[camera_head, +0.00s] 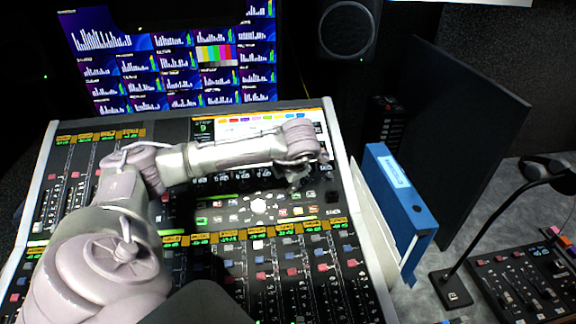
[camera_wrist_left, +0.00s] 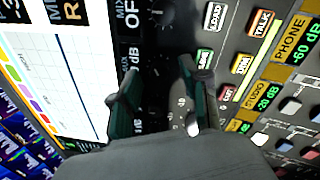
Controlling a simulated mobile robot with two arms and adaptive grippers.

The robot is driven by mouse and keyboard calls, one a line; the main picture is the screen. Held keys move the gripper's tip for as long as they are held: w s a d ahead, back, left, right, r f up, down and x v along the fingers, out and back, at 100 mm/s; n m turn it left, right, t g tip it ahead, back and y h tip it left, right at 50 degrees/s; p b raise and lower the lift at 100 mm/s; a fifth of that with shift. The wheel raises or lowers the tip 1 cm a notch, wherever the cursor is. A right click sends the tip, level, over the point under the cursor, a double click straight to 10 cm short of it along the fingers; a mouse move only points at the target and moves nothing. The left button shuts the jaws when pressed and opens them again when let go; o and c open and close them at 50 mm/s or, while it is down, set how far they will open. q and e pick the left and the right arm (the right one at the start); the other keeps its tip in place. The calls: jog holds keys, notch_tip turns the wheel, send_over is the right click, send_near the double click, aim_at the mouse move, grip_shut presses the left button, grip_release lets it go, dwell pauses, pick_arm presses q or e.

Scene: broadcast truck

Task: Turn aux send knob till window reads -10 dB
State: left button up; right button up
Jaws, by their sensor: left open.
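The mixing console (camera_head: 215,262) lies in front of me, with a row of small dark knobs below its screen. My left gripper (camera_head: 298,180) hangs over the right part of that row. In the left wrist view its two dark green fingers (camera_wrist_left: 158,92) are open and point at a dark strip of panel beside the screen. The aux window (camera_wrist_left: 132,56) is partly covered by the left finger; only the end of its reading, "dB", shows. The aux send knob is too dark to make out between the fingers. I cannot tell whether the fingers touch it. My right gripper is out of view.
The console's screen (camera_wrist_left: 50,75) is beside the fingers, with lit buttons such as TALK (camera_wrist_left: 262,22) on the other side. A blue binder (camera_head: 400,200) stands right of the console. A wall of monitors (camera_head: 170,55) is behind it. A gooseneck microphone (camera_head: 500,215) stands farther right.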

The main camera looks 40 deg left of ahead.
pick_arm(q)
jog(key=v, duration=1.1)
jog(key=shift+r, duration=0.35)
jog(key=shift+d, duration=0.2)
